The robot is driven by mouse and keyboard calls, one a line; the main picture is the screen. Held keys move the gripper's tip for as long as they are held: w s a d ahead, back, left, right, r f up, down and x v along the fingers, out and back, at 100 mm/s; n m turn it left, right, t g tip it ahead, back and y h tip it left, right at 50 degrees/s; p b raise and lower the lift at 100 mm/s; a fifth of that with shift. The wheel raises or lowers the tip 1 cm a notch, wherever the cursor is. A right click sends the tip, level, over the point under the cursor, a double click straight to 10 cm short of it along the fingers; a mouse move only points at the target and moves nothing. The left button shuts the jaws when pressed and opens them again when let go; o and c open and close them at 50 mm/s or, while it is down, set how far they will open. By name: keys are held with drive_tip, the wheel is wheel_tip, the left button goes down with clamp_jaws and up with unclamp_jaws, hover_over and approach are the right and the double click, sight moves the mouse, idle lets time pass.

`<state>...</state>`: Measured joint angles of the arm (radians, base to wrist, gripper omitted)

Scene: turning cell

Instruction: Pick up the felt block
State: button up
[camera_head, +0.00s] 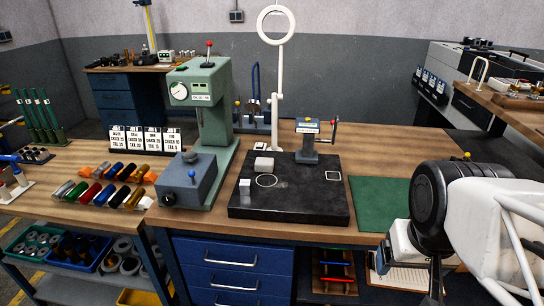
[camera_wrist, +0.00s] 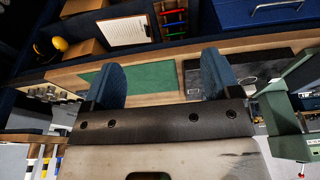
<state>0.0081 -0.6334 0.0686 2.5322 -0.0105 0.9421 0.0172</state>
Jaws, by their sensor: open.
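A pale, off-white block (camera_head: 264,163) with rounded edges lies on the black surface plate (camera_head: 300,212) in the head view, just behind a white circle outline. It looks like the felt block, but I cannot be sure. A smaller white cube (camera_head: 244,187) sits nearer the plate's left edge. My gripper (camera_head: 384,259) is at the right front in the head view, well away from both. In the wrist view my gripper (camera_wrist: 162,75) shows two blue fingers spread apart with nothing between them. Neither block can be made out in the wrist view.
A green mat (camera_head: 378,203) lies bare right of the plate. A grey-green press (camera_head: 205,120) and a grey box (camera_head: 188,180) stand left. A crank device (camera_head: 308,142) and a ring lamp (camera_head: 276,25) stand behind. Coloured cylinders (camera_head: 110,190) lie on the left bench.

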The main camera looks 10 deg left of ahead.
drive_tip(key=shift+w, duration=0.1)
drive_tip(key=w+a+r+m, duration=0.2)
drive_tip(key=w, duration=0.5)
drive_tip(key=w+a+r+m, duration=0.2)
drive_tip(key=w+m, duration=0.1)
drive_tip(key=w, duration=0.4)
drive_tip(key=m+g, duration=0.3)
drive_tip(key=m, duration=1)
hover_over(265, 161)
drive_tip(key=f, duration=1)
drive_tip(key=shift+d+f, duration=0.25)
drive_tip(key=shift+w+a+f, duration=0.15)
drive_tip(key=shift+a, duration=0.1)
drive_tip(key=shift+f, duration=0.1)
drive_tip(key=shift+f, duration=1.2)
drive_tip(key=shift+f, duration=0.1)
